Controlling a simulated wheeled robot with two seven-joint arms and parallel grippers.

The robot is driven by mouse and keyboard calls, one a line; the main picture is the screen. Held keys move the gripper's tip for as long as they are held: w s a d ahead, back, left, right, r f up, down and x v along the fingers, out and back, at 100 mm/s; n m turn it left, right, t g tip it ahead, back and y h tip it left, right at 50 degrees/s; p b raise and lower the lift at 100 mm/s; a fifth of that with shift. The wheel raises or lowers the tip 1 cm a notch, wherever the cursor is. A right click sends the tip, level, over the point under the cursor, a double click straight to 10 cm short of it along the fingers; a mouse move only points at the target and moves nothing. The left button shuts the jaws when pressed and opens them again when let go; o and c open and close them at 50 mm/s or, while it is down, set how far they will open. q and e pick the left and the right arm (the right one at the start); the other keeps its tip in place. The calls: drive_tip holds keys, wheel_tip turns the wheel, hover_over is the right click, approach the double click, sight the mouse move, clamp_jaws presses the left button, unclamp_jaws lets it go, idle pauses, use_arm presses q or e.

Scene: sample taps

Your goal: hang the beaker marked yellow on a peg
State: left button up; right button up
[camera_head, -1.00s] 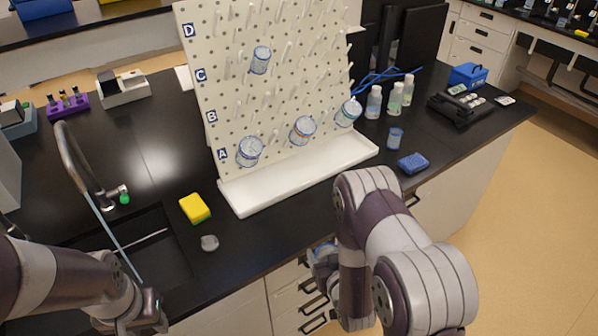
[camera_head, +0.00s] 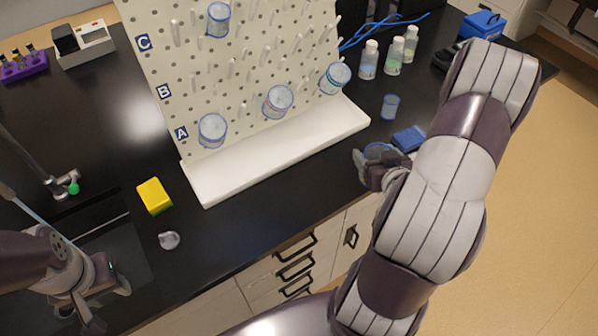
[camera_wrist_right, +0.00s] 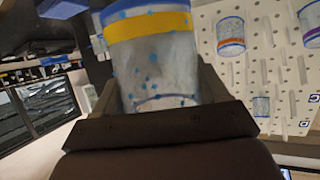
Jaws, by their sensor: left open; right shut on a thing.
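In the right wrist view a clear beaker with a yellow band (camera_wrist_right: 150,62) and blue droplets sits between the fingers of my right gripper (camera_wrist_right: 155,100), which is shut on it. In the head view my right gripper (camera_head: 372,172) is in front of the drying board, near the right end of its tray; only a blue-edged bit of the beaker (camera_head: 378,150) shows there. The pegboard (camera_head: 240,60) carries several other beakers: one low left (camera_head: 212,130), one low middle (camera_head: 278,101), one low right (camera_head: 335,78), one higher (camera_head: 218,20). My left gripper (camera_head: 95,300) is open and empty over the sink.
A white tray (camera_head: 290,150) runs along the board's foot. A small blue-rimmed cup (camera_head: 390,106), a blue sponge (camera_head: 408,138) and bottles (camera_head: 393,56) stand to the right. A yellow sponge (camera_head: 154,196) and a grey lump (camera_head: 169,240) lie at left. Many pegs are bare.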

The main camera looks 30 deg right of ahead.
drive_tip(key=shift+n+y, duration=0.4)
drive_tip(key=shift+y, duration=0.1)
drive_tip(key=w+a+f, duration=0.1)
drive_tip(key=w+f, duration=0.1)
drive_tip(key=w, duration=0.1)
drive_tip(key=w+a+f+p, duration=0.1)
drive_tip(key=w+a+f, duration=0.1)
drive_tip(key=w+f, duration=0.1)
drive_tip(key=w+a+f, duration=0.2)
drive_tip(key=w, duration=0.3)
drive_tip(key=shift+w+a+f+p, duration=0.1)
drive_tip(key=shift+a+f+p, duration=0.15)
drive_tip(key=shift+f+p, duration=0.15)
drive_tip(key=f, duration=0.2)
drive_tip(key=shift+s+a+f+p, duration=0.15)
drive_tip(key=shift+s+f+p, duration=0.1)
drive_tip(key=shift+f+p, duration=0.1)
drive_tip(key=shift+f, duration=0.25)
drive_tip(key=shift+w+f, duration=0.1)
drive_tip(key=shift+w, duration=0.05)
use_arm(q)
drive_tip(key=shift+s+a+r, duration=0.1)
drive_tip(key=shift+r, duration=0.5)
drive_tip(key=shift+s+a+r, duration=0.1)
drive_tip(key=shift+r, duration=0.45)
use_arm(e)
drive_tip(key=shift+f, duration=0.1)
drive_tip(key=o, duration=1)
